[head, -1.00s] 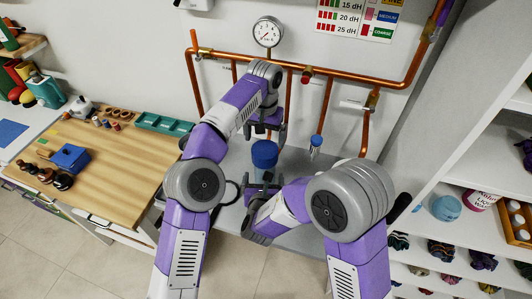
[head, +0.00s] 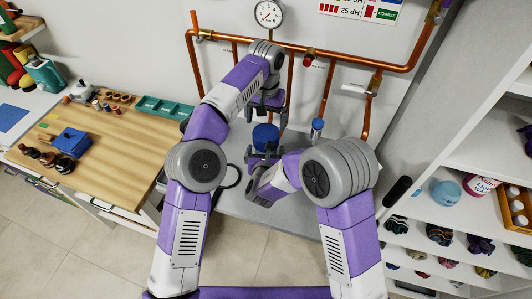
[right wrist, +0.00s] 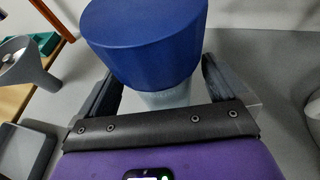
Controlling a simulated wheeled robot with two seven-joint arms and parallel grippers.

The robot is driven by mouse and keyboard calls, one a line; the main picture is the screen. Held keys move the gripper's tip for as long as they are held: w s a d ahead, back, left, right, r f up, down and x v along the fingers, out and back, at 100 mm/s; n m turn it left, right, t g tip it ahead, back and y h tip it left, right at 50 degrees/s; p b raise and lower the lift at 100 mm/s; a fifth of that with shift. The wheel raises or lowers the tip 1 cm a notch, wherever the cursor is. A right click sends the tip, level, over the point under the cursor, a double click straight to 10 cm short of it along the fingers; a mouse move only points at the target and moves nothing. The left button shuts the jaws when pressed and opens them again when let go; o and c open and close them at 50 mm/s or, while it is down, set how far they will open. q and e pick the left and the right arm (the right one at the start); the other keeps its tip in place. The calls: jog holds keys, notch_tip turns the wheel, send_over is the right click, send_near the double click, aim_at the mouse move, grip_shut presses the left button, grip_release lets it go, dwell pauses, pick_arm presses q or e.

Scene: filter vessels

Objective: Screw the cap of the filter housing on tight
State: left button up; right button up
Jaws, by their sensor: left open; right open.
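The filter housing's blue cap (head: 265,136) stands upright at the middle of the grey bench in the head view. In the right wrist view the wide blue cap (right wrist: 145,42) sits on a pale, clear housing body (right wrist: 168,96); whether it is tight cannot be told. My right gripper (head: 264,160) is open in front of the housing. In the right wrist view its fingers (right wrist: 160,88) stand on either side of the body, below the cap, with gaps showing. My left gripper (head: 266,108) is open, pointing down just above the cap.
Copper pipes (head: 330,52) with a gauge (head: 269,13) run behind the bench. A small blue-capped vessel (head: 317,126) is to the right of the housing. A grey funnel (right wrist: 22,62) stands left in the right wrist view. Shelves (head: 455,165) stand on the right.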

aim_at(266, 132)
jog(key=shift+w+f, duration=0.15)
jog(key=shift+w, duration=0.3)
jog(key=c, duration=1.4)
pick_arm(q)
jog(key=shift+n, duration=0.3)
pick_arm(e)
grip_shut()
pick_arm(q)
jog(key=n, duration=0.5)
jog(key=shift+r+n, duration=0.1)
jog(key=shift+n, duration=0.2)
jog(key=n, duration=0.3)
jog(key=shift+r+n, duration=0.1)
jog(key=shift+n, duration=0.2)
jog(key=n, duration=0.3)
jog(key=shift+n, duration=0.4)
jog(key=shift+f, duration=4)
